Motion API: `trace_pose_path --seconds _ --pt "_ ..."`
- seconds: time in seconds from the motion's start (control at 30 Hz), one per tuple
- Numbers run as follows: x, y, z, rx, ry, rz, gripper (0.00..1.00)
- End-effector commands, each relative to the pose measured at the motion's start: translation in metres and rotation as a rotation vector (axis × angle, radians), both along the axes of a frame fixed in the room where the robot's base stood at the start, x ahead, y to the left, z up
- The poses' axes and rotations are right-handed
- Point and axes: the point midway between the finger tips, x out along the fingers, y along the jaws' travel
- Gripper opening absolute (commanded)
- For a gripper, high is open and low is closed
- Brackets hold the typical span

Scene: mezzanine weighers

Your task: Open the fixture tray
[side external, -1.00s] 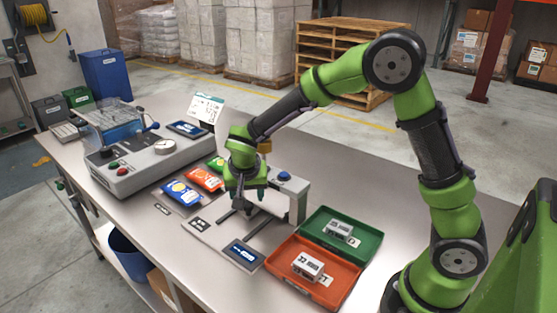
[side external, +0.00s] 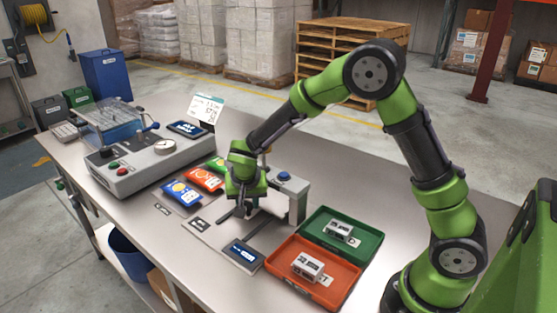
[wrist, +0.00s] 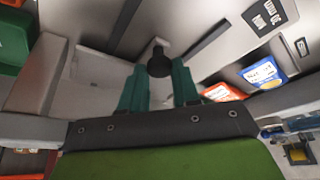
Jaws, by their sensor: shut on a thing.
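The grey fixture (side external: 297,200) stands mid-table, with a blue button on its upright and dark rails running along its base. Its pale tray (wrist: 95,72) shows in the wrist view, partly hidden by my gripper. A black round knob (wrist: 158,60) sits between my teal fingertips. My gripper (wrist: 159,72) points down and is shut on this knob. In the side view my gripper (side external: 243,206) is low over the rails, left of the upright, and it hides the knob and most of the tray.
Orange (side external: 337,293) and green (side external: 368,246) bins with small devices stand to the right. Blue (side external: 181,193), red and green pouches lie to the left. A label plate (side external: 243,254) is in front. A grey machine (side external: 125,178) stands at the far left.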

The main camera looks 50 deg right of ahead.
Motion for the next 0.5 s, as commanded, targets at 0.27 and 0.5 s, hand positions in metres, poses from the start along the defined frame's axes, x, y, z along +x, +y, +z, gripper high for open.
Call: trace_pose_path --seconds 0.27,0.5 --pt "0.000 0.004 0.000 0.000 0.000 0.004 0.00" --pt "0.000 0.057 0.000 0.000 0.000 0.012 0.00"
